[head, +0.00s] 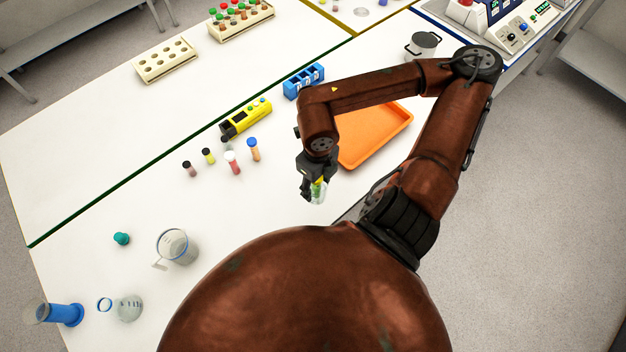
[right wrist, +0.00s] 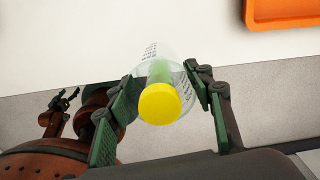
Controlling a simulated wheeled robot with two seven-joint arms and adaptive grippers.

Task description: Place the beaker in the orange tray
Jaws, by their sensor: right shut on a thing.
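In the right wrist view the vessel (right wrist: 160,80) sits between both finger pads (right wrist: 160,100). The orange tray (head: 375,137) lies behind my right forearm, which hides part of it; a corner shows in the right wrist view (right wrist: 282,12). A clear glass beaker (head: 178,247) stands at the table's front left. My left gripper (right wrist: 63,102) shows small in the right wrist view; its jaws are unclear.
A grey pot (head: 423,45) stands at the back.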

